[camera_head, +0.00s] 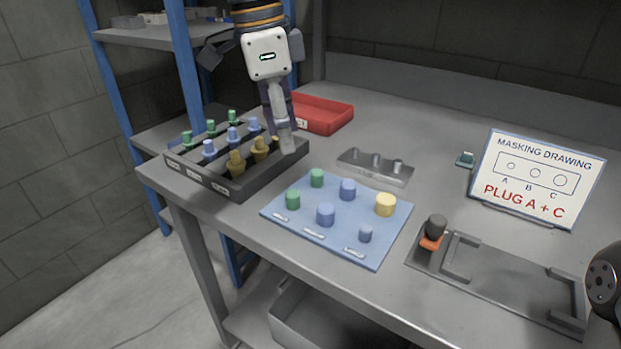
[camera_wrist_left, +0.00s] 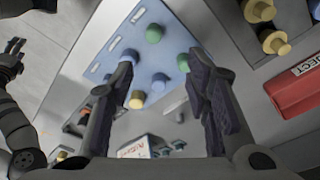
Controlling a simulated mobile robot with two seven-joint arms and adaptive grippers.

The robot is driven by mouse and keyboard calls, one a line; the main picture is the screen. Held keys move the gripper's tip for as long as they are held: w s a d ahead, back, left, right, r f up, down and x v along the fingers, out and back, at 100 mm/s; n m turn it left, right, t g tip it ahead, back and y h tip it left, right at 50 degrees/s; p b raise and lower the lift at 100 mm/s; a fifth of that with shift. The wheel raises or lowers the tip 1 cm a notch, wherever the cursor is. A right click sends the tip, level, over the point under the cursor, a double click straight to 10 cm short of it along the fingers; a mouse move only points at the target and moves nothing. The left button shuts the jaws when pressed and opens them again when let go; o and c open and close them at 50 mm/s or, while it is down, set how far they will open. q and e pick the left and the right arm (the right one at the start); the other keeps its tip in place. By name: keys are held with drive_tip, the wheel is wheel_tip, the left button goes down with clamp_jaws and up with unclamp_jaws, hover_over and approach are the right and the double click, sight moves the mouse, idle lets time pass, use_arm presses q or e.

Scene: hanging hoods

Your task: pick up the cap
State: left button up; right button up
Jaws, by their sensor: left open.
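Several short caps stand on a blue mat (camera_head: 283,222): two green caps (camera_head: 317,178) (camera_head: 292,199), a yellow cap (camera_head: 385,204), two larger blue caps (camera_head: 348,189) (camera_head: 325,214) and a small blue cap (camera_head: 365,234). Which one is meant cannot be told. My left gripper (camera_head: 285,140) is beside the black rack's right end, behind and left of the mat. In the left wrist view it (camera_wrist_left: 158,75) is open and empty, with caps beyond its fingers. My right gripper (camera_wrist_left: 14,50) shows partly at that view's left edge; its opening is unclear.
The black rack (camera_head: 220,188) holds green, blue and yellow stepped plugs. A red reject bin (camera_head: 325,115) stands behind. A grey metal block (camera_head: 375,168) lies behind the mat. A masking drawing sign (camera_head: 537,178), a fixture plate (camera_head: 500,272) and a dark-knobbed orange clamp (camera_head: 432,240) are right.

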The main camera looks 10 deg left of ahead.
sight(292, 193)
use_arm(q)
drive_tip(key=f, duration=0.7)
drive_tip(key=d+f, duration=0.1)
drive_tip(key=f, duration=0.3)
drive_tip(key=shift+s, duration=0.35)
drive_tip(key=c, duration=0.8)
